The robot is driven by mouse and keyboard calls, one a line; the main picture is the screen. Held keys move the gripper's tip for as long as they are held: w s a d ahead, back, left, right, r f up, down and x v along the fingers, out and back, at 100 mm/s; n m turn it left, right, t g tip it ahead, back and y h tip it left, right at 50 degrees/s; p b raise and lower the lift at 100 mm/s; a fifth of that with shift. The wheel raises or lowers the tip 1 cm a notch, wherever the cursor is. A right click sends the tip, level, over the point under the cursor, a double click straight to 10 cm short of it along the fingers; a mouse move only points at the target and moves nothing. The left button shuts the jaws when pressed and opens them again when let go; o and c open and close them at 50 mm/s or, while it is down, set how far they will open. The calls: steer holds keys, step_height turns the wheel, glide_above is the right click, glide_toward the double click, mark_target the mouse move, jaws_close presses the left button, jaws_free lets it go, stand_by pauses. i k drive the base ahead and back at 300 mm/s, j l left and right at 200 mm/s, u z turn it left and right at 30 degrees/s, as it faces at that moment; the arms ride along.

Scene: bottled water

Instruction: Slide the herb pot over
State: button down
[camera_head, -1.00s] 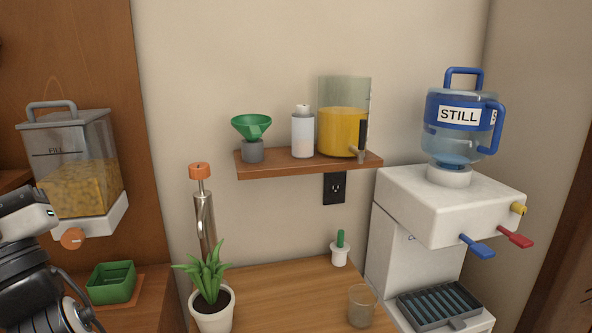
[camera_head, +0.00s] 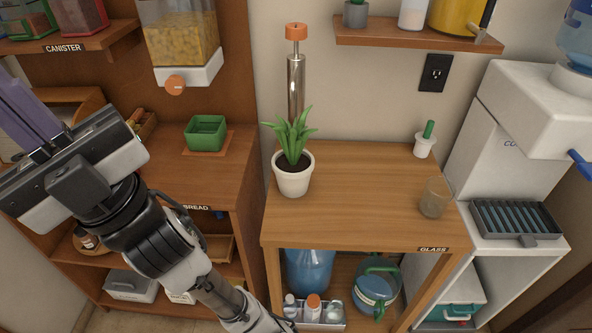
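The herb pot is a white pot (camera_head: 293,180) with a spiky green plant, standing upright near the left edge of the wooden table (camera_head: 350,205). A tall metal pump with an orange top (camera_head: 296,75) stands right behind it. My gripper (camera_head: 22,112) is at the far left, well apart from the pot, in front of the wooden shelves. Its purple fingers point up and left, and their tips run to the picture's edge, so how far apart they are is unclear. I see nothing held.
A clear glass (camera_head: 434,198) stands at the table's right, with a small white holder with a green handle (camera_head: 424,140) behind it. The table's middle, right of the pot, is bare. A green square dish (camera_head: 206,133) sits on the left counter. A white dispenser (camera_head: 515,125) stands right.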

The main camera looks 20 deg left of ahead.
mark_target(294, 165)
steer(key=i+l, duration=0.1)
steer(key=l, duration=0.3)
steer(key=i+l, duration=0.1)
steer(key=l, duration=0.35)
steer(key=i+l+u, duration=0.1)
steer(key=l, duration=0.3)
